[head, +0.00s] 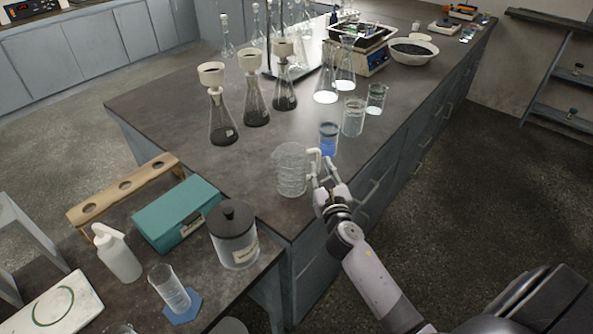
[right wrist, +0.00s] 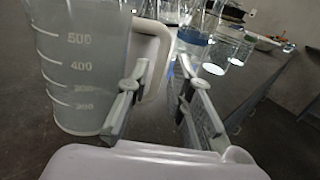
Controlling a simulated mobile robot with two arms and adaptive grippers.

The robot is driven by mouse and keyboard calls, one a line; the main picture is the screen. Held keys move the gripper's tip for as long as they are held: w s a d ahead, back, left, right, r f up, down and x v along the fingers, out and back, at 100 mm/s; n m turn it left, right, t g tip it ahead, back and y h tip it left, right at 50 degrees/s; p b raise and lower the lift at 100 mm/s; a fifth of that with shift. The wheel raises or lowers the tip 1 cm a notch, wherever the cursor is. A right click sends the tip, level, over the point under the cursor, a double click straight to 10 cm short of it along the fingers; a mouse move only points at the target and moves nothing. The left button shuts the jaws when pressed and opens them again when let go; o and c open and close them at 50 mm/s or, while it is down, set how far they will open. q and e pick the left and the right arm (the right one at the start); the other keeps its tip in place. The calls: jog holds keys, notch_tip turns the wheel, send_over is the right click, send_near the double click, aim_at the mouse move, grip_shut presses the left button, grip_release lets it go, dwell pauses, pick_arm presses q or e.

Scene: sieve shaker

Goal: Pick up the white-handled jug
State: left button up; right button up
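The jug (head: 290,171) is clear with graduation marks and stands upright near the right edge of the dark bench. Its white handle (head: 314,160) faces right, toward my right gripper (head: 323,174). In the right wrist view, the jug (right wrist: 80,65) fills the left side. Its handle (right wrist: 152,55) shows behind and beside the left finger of my open right gripper (right wrist: 164,65). The right finger stands clear to the right of the handle. I cannot tell whether either finger touches the handle. My left gripper is not in view.
A beaker of blue liquid (head: 328,139) stands just behind the handle, with more beakers (head: 353,117) beyond. Flasks with funnels (head: 254,105) stand farther back. A lidded jar (head: 234,240) and a teal box (head: 176,213) are at front left. Bare bench lies left of the jug.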

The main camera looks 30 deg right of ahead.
aim_at(319, 163)
jog(key=x, duration=0.4)
jog(key=shift+f, duration=0.2)
jog(key=shift+s, duration=0.1)
jog(key=shift+c, duration=0.6)
grip_shut()
jog(key=shift+r, duration=0.1)
